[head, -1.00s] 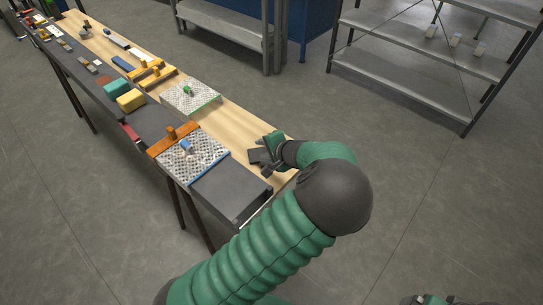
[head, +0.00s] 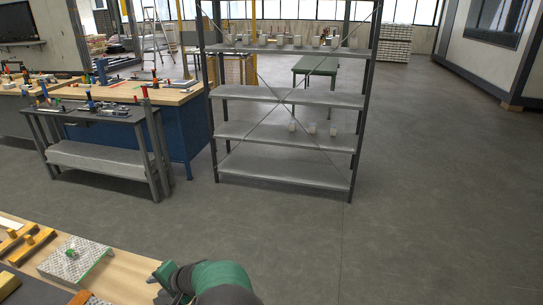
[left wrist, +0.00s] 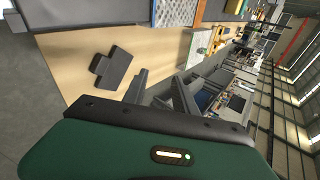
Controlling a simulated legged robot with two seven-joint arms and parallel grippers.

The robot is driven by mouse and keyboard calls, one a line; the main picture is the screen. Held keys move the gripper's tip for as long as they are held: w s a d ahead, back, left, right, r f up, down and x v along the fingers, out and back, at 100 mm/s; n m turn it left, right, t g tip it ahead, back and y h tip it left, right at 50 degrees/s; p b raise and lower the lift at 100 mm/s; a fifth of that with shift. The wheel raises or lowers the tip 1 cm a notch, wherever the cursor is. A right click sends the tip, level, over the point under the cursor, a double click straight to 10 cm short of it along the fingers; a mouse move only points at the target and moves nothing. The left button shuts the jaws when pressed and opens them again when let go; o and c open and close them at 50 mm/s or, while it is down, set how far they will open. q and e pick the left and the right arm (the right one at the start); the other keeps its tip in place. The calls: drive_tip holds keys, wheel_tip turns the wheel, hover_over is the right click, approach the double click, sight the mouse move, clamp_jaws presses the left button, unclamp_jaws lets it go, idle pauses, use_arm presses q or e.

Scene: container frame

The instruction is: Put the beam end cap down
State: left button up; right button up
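The beam end cap, a dark grey T-shaped piece (left wrist: 112,68), lies flat on the light wooden table top (left wrist: 70,55) in the left wrist view. My left gripper (left wrist: 160,92) shows its two dark fingers spread apart with nothing between them. The cap lies beside the fingers, apart from them in the picture. In the head view my left gripper (head: 165,277) is at the bottom, over the table's right end; its fingertips are small there, and I cannot make out the cap. My right gripper is not in view.
A perforated plate with a green part (head: 75,262) and orange fixtures (head: 25,243) sit on the table at lower left. A metal shelf rack (head: 290,98) stands behind, with a grey workbench (head: 105,155) left of it. The floor at right is clear.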

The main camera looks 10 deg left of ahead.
use_arm(q)
drive_tip(key=w+d+f+m+t+b, duration=0.2)
drive_tip(key=w+d+f+b, duration=0.2)
drive_tip(key=d+f+b, duration=0.4)
drive_tip(key=shift+h, duration=0.3)
drive_tip(key=b+x, duration=0.2)
drive_tip(key=x, duration=0.6)
drive_tip(key=shift+s+a+b, duration=0.15)
drive_tip(key=shift+a+b, duration=0.1)
drive_tip(key=shift+b, duration=0.05)
drive_tip(key=shift+a+f, duration=0.1)
drive_tip(key=shift+a, duration=0.15)
